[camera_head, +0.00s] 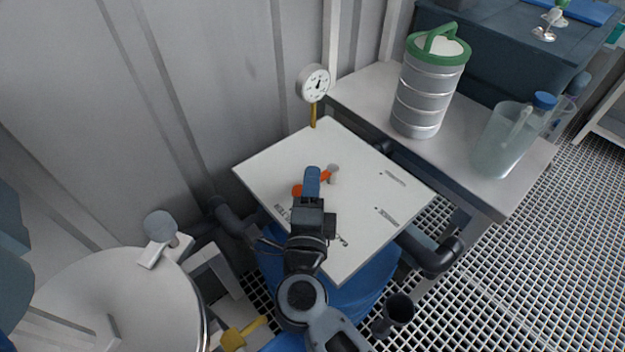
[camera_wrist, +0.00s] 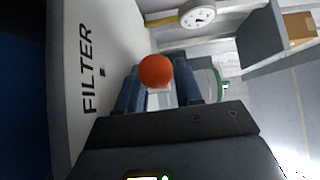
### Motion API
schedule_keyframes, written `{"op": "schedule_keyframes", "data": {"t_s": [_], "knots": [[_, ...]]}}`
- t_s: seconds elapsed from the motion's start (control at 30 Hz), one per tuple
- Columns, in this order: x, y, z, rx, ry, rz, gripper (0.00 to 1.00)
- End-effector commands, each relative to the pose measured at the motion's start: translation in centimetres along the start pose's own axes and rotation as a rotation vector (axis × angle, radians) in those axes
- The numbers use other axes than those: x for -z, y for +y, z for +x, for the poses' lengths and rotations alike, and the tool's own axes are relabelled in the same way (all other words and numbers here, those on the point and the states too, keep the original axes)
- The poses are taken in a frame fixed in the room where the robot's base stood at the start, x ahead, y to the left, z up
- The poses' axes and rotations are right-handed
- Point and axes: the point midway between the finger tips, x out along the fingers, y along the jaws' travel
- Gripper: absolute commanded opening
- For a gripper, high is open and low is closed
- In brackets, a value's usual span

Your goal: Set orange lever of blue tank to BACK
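The orange lever (camera_head: 325,177) lies over the white panel, with a grey knob at its right end. Its orange ball end (camera_head: 297,190) shows on the left, and my finger hides the middle of the lever. In the wrist view the orange ball (camera_wrist: 155,71) is between my two blue fingers, near their tips. My gripper (camera_head: 312,178) is over the lever; in the wrist view its fingers (camera_wrist: 160,85) stand apart, and firm contact with the ball cannot be made out. The blue tank (camera_head: 345,312) shows below the panel.
The white panel (camera_head: 262,168) has printed labels, one reading FILTER (camera_wrist: 86,68). A pressure gauge (camera_head: 314,83) stands behind it. A side table (camera_head: 365,88) at right holds a green-lidded canister (camera_head: 428,85) and a clear pitcher (camera_head: 503,140). Dark pipes flank the panel.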

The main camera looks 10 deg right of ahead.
Motion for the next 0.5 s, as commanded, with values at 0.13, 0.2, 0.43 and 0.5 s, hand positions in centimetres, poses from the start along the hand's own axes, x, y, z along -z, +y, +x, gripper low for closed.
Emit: {"op": "schedule_keyframes", "data": {"t_s": [0.13, 0.2, 0.43, 0.5], "knots": [[0.02, -0.02, 0.91, 0.000, 0.000, 0.000, 0.35], [0.01, -0.01, 1.04, 0.000, 0.000, 0.000, 0.35], [0.02, 0.00, 1.03, 0.000, 0.000, 0.000, 0.32], [0.02, 0.00, 1.03, 0.000, 0.000, 0.000, 0.26]]}}
